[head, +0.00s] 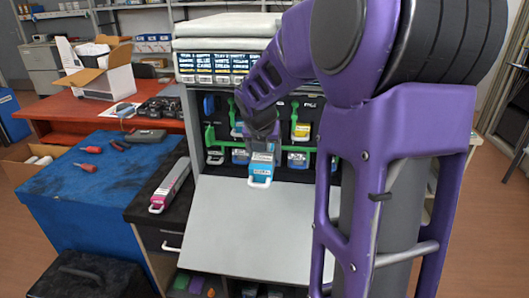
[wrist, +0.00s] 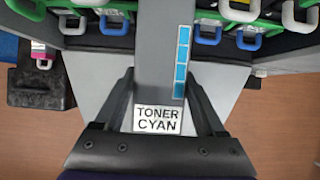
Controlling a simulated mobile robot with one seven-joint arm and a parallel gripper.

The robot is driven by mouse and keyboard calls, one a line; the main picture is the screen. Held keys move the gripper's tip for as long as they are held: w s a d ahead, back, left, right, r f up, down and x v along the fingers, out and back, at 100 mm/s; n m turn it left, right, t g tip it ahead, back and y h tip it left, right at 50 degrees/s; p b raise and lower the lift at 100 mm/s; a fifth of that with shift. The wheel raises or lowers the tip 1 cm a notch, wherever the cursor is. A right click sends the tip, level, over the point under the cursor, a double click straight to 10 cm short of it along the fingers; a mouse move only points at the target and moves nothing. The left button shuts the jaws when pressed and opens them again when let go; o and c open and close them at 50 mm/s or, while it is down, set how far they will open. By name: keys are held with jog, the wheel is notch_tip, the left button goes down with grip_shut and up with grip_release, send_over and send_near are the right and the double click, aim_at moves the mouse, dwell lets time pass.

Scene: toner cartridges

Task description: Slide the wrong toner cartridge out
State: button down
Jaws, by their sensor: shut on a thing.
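A cyan toner cartridge (head: 260,172) with a white handle stands out in front of the printer's open bays in the head view. In the wrist view, the grey cartridge body (wrist: 155,60) carries a "TONER CYAN" label and a cyan stripe. My gripper (head: 262,140) is shut on it from above; in the wrist view, the fingers (wrist: 159,90) lie along both sides. The cartridge's far end runs out of the wrist view, so I cannot tell how much is inside a slot. A magenta cartridge (head: 170,186) lies on the dark cabinet at left.
A grey panel (head: 246,232) slopes below the bays. Other cartridges with handles and green levers (head: 300,130) sit close on both sides. A blue bench (head: 85,185) with red-handled tools stands left. My arm hides the right side.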

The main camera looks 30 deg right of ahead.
jog(key=shift+r, duration=0.1)
dwell(0.3)
jog(key=shift+s+a, duration=0.3)
jog(key=shift+s, duration=0.05)
jog(key=s+a+p, duration=0.4)
jog(key=s+a, duration=0.2)
jog(key=s, duration=0.3)
dwell(1.1)
jog(key=shift+s+a, duration=0.1)
jog(key=shift+r, duration=0.15)
